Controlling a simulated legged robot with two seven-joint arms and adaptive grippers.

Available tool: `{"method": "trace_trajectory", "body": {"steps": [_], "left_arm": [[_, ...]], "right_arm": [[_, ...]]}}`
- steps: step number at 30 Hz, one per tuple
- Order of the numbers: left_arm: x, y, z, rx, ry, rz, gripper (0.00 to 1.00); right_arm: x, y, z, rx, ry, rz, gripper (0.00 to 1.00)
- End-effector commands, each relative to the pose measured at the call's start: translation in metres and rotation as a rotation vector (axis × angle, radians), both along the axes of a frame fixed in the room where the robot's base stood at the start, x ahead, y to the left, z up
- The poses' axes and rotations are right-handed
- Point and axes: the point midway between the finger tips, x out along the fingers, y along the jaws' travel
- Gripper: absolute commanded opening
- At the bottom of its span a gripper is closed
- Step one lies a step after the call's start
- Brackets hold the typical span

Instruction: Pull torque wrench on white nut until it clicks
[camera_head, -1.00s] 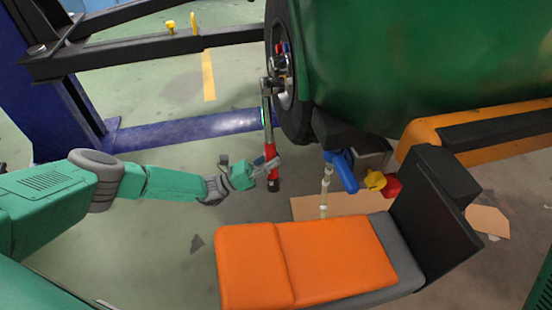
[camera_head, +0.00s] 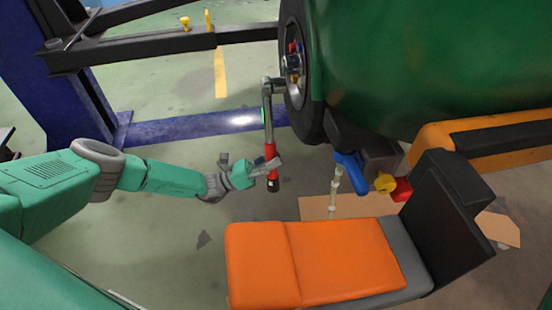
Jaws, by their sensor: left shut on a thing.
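The torque wrench (camera_head: 268,126) hangs nearly upright, with a silver head at the top and a red and black handle below. Its head meets the hub of the wheel (camera_head: 312,98), where several small coloured nuts (camera_head: 294,60) show. I cannot make out the white nut, as the wrench head covers that part of the hub. My left gripper (camera_head: 268,168) comes in from the left and is shut on the lower part of the red handle. My right gripper is not in view.
The green vehicle body (camera_head: 430,60) fills the upper right. An orange seat (camera_head: 330,262) with a black backrest (camera_head: 445,215) stands in front. A blue lift post (camera_head: 55,90) and dark lift arms (camera_head: 150,50) are at the left.

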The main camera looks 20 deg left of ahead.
Motion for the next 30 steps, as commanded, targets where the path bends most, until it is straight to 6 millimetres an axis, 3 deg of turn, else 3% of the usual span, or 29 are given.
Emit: {"method": "trace_trajectory", "body": {"steps": [21,30], "left_arm": [[-0.03,0.047,0.001,0.0,-0.002,0.001,0.0],[-0.036,0.055,0.002,-0.002,-0.003,0.0,0.0]], "right_arm": [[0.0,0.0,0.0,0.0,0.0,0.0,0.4],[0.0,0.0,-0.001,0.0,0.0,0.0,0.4]]}}
